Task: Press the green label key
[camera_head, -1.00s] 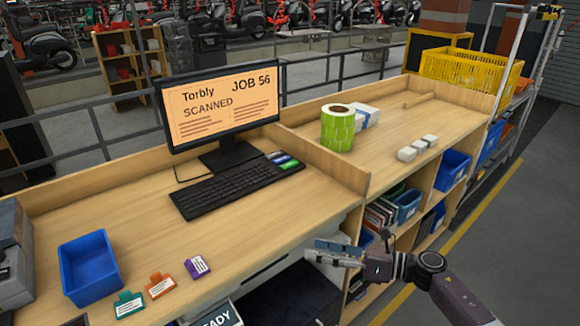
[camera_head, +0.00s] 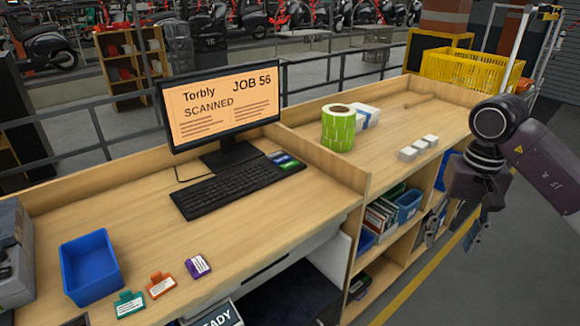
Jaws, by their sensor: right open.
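The black keyboard (camera_head: 232,185) lies on the wooden desk in front of the monitor. At its right end are coloured label keys: a green key (camera_head: 292,165) and a blue key (camera_head: 281,158) beyond it. My right gripper (camera_head: 453,229) hangs at the right, in front of the shelves, well to the right of the keyboard. Its fingers point down, apart and empty. It touches no key. My left gripper does not show.
The monitor (camera_head: 222,105) reads "JOB 56" and "SCANNED". A wooden divider (camera_head: 325,164) stands right of the keyboard. Beyond it are a green label roll (camera_head: 338,128) and white boxes (camera_head: 418,148). A blue bin (camera_head: 90,268) and coloured tags (camera_head: 160,285) lie at the front left.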

